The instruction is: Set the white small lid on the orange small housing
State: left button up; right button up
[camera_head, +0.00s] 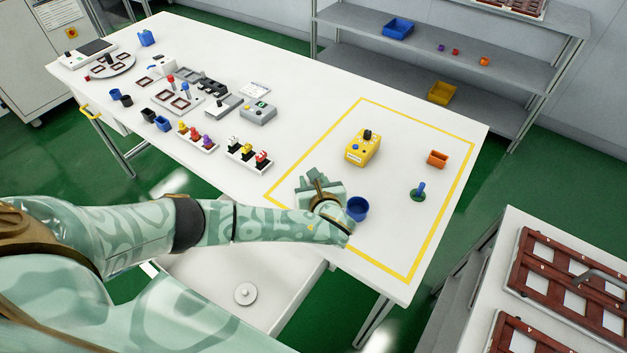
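The orange small housing (437,158) stands open-topped on the right part of the table, inside the yellow outline. A pale round piece with a small knob (245,293) lies on a lower white surface in front of the table; it looks like the white small lid, but I cannot be sure. My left gripper (318,184) is over the table, inside the lower left part of the outline, away from both. My own wrist partly hides its fingers, so I cannot tell whether it is open or holds anything. My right gripper is not in view.
A blue cup (357,209) stands just right of my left gripper. Several small parts and holders fill the table's left half. The outline's lower right is clear.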

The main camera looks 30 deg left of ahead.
pick_arm(q)
jog(key=shift+f, duration=0.3)
dwell(0.5)
jog(key=o, duration=1)
jog(key=shift+o, duration=0.2)
jog(key=p+v, duration=0.4)
jog(key=v, duration=1.2)
jog(key=shift+s+d+r, duration=0.1)
jog(key=shift+s, duration=0.05)
